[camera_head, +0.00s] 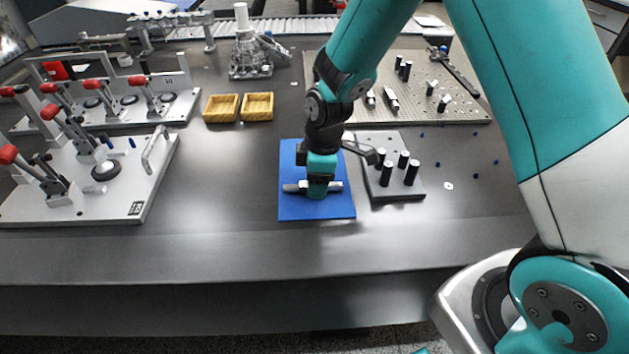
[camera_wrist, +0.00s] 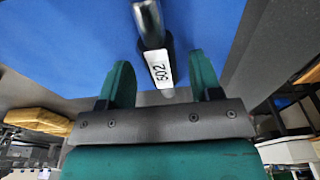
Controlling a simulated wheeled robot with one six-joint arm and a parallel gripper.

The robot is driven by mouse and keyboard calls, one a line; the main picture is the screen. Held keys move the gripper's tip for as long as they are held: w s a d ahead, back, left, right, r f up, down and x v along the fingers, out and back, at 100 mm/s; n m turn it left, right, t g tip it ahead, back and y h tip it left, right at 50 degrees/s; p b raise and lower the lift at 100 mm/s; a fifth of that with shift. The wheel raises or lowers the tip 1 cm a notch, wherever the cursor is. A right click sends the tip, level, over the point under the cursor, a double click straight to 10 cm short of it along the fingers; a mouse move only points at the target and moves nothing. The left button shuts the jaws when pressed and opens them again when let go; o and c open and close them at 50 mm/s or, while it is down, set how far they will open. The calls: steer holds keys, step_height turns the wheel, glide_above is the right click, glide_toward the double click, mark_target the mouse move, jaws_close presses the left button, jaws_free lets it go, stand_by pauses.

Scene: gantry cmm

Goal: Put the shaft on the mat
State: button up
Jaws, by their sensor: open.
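The shaft (camera_head: 294,187) is a slim silver metal bar lying flat across the blue mat (camera_head: 300,209), left to right in the head view. My gripper (camera_head: 318,190) is over the shaft's middle and hides that part. In the wrist view the shaft (camera_wrist: 149,22) has a dark collar and a white label marked 502. The teal fingers of my gripper (camera_wrist: 161,76) stand apart, one on each side of the labelled part, with visible gaps. The blue mat (camera_wrist: 60,45) fills the background behind the shaft.
A grey plate with black-topped pegs (camera_head: 409,191) stands right beside the mat. Two yellow trays (camera_head: 221,108) are at the back left. White fixture plates with red-handled clamps (camera_head: 115,195) fill the left. The table front (camera_head: 200,255) is clear.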

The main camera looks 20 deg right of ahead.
step_height(320, 180, up, 11)
steer(key=d+p, duration=0.1)
steer(key=s+a+r+m+y, duration=0.1)
steer(key=s+r+m, duration=0.1)
steer(key=s+r, duration=0.2)
steer(key=s+a+r+m+y, duration=0.1)
steer(key=s+a+r+m, duration=0.1)
steer(key=s, duration=0.9)
steer(key=s+a+r+m, duration=0.2)
steer(key=s+r+m, duration=0.1)
steer(key=s+r, duration=0.3)
steer(key=shift+s+a+r+y, duration=0.2)
steer(key=shift+s+y, duration=0.2)
steer(key=shift+s, duration=0.55)
